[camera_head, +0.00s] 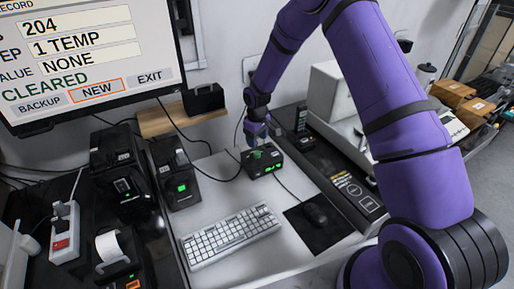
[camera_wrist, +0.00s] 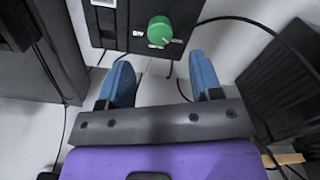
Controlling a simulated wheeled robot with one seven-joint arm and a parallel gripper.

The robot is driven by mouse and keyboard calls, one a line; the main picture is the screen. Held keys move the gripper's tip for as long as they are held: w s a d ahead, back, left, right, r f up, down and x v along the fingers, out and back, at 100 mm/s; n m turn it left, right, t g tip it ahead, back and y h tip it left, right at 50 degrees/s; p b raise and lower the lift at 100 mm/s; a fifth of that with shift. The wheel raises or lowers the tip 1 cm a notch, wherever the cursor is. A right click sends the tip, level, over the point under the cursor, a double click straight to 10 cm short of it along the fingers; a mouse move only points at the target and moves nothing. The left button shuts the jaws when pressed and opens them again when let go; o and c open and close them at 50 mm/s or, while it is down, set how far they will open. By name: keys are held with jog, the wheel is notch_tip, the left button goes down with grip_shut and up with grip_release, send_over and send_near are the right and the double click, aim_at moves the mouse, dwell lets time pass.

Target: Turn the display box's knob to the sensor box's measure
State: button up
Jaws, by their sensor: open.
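The display box (camera_head: 262,162) is a small black box with a green lit readout, on the white table behind the keyboard. Its green knob (camera_wrist: 160,31) is on the box's face, near the top middle of the wrist view. My gripper (camera_wrist: 158,72) is open, with blue fingertips apart and nothing between them. In the wrist view the knob lies just beyond the fingertips; in the head view my gripper (camera_head: 256,132) is over the back of the display box. I cannot tell which device is the sensor box. The display's digits are too small to read.
A black device with a green light (camera_head: 176,176) stands left of the display box. A monitor (camera_head: 88,58) shows 204, 1 TEMP, NONE and CLEARED. Cables run across the table.

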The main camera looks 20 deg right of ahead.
jog(key=shift+r, duration=1.85)
jog(key=shift+r, duration=0.1)
notch_tip(320, 180, up, 15)
jog(key=m+t, duration=0.1)
send_over(257, 152)
jog(key=s+d, duration=0.2)
jog(key=s, duration=0.3)
jog(key=s+d+r+m+t, duration=0.1)
jog(key=s+d+r+m, duration=0.1)
jog(key=s+r, duration=0.8)
jog(key=s+d+r+m+t, duration=0.1)
jog(key=s+r, duration=0.3)
jog(key=s, duration=0.4)
jog(key=s+r+m+t, duration=0.1)
jog(key=s+r, duration=0.3)
jog(key=s, duration=0.5)
jog(key=s+d+r+m+t, duration=0.1)
jog(key=s+r, duration=0.3)
jog(key=s, duration=0.5)
jog(key=shift+s+d+r+m, duration=0.15)
jog(key=shift+d+r+m, duration=0.1)
jog(key=shift+d+m, duration=0.15)
jog(key=shift+c, duration=0.4)
